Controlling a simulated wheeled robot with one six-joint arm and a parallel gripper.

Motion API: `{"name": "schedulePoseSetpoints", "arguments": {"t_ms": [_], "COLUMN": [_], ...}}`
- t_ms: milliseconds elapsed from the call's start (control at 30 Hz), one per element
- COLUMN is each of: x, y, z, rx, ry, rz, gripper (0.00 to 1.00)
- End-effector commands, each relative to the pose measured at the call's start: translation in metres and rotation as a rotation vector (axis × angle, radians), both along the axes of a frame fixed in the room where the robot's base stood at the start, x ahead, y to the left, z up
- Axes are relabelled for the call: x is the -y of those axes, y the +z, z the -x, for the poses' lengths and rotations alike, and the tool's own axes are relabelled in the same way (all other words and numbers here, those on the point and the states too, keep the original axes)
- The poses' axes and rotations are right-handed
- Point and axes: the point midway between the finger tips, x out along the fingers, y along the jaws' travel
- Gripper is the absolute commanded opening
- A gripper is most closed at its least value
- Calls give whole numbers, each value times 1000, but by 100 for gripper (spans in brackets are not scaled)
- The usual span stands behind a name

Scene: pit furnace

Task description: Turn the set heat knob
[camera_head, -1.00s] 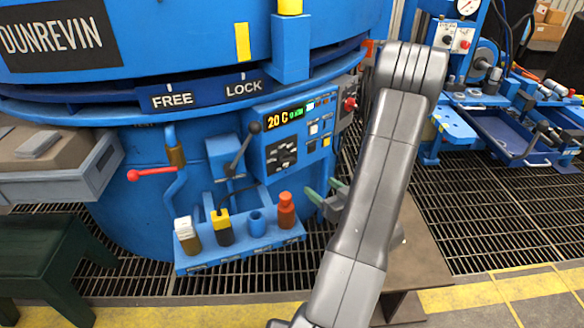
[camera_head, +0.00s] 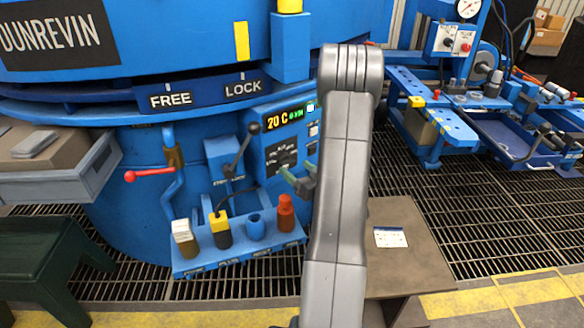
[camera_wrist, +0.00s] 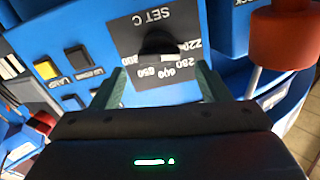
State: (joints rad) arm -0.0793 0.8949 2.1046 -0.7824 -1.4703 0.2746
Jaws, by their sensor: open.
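The set heat knob (camera_wrist: 158,42) is a dark knob on a black dial plate marked "SET C". It shows upside down in the wrist view, with numbers around it. In the head view the dial plate (camera_head: 279,157) sits on the blue control panel below the "20 C" display. My gripper (camera_wrist: 160,82) is open, its two green fingers apart. The knob lies ahead of the gap between them, and nothing is held. In the head view the green fingers (camera_head: 297,180) are just in front of the panel, below and right of the dial. My arm hides the panel's right part.
A rack (camera_head: 238,252) with several bottles and tools stands below the panel. A black-knobbed lever (camera_head: 243,150) is left of the dial. A red-ended handle (camera_wrist: 283,38) is close on the right in the wrist view. A low brown table (camera_head: 395,215) stands right of my arm.

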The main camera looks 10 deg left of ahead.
Motion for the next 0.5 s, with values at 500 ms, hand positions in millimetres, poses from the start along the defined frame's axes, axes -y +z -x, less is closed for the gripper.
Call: {"name": "schedulePoseSetpoints", "arguments": {"t_ms": [500], "x": [-24], "y": [0], "z": [-21], "rx": [-2], "ry": [-1], "rz": [0], "gripper": [69]}}
